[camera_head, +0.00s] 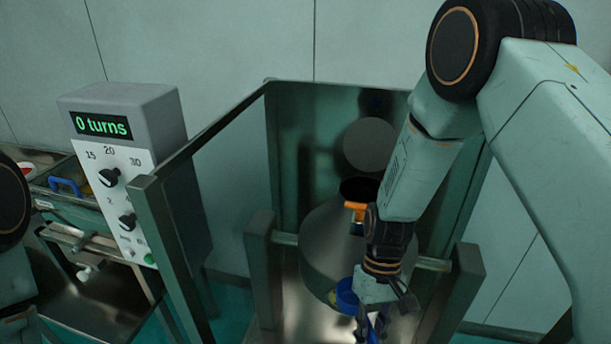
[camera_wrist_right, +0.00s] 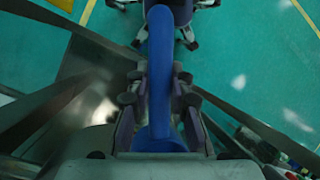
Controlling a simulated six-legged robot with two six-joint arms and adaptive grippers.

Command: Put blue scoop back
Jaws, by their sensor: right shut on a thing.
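My right gripper (camera_head: 378,308) is low in front of the metal drum and points downward. It is shut on the blue scoop (camera_head: 346,296), whose blue part shows just left of the fingers. In the right wrist view the scoop's blue handle (camera_wrist_right: 161,75) runs between the two fingers (camera_wrist_right: 155,112) of my right gripper. The contents of the scoop are too small to tell. My left arm shows only at the left edge, and its gripper is out of view.
The metal drum (camera_head: 322,255) sits in a metal frame (camera_head: 262,255), with a dark opening and an orange part (camera_head: 355,207) on top. A control box (camera_head: 125,150) reading "0 turns" stands left. Farther left, a tray (camera_head: 48,199) holds a blue handle-like thing (camera_head: 66,184).

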